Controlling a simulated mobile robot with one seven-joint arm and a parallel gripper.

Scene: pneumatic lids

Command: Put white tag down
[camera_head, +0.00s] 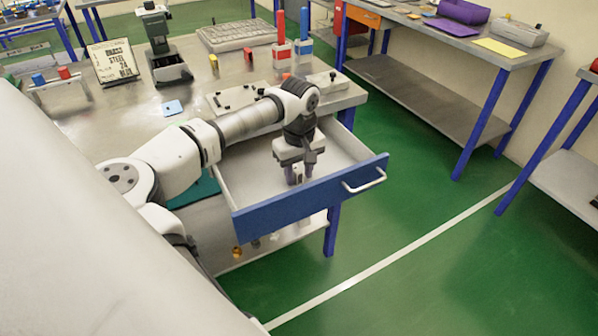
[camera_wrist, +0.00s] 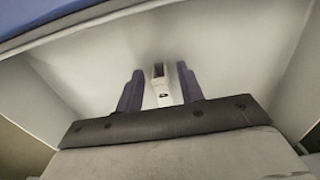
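A blue-fronted drawer (camera_head: 330,197) stands pulled out under the workbench, with a pale inside. My gripper (camera_head: 299,174) points down into the drawer, near its front panel. In the wrist view its two dark fingers (camera_wrist: 161,90) stand on either side of a small white tag (camera_wrist: 161,92) with a dark slot and a small dark hole. The fingers look shut on the tag. The tag (camera_head: 297,172) shows only as a small pale piece between the fingers in the head view. Whether its lower end touches the drawer floor cannot be told.
The workbench (camera_head: 130,112) above the drawer holds a sign (camera_head: 112,62), a dark stand (camera_head: 166,66), a grey tray (camera_head: 235,37), red and blue upright pieces, and a plate with small black parts. Another bench (camera_head: 440,45) stands right; green floor between is clear.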

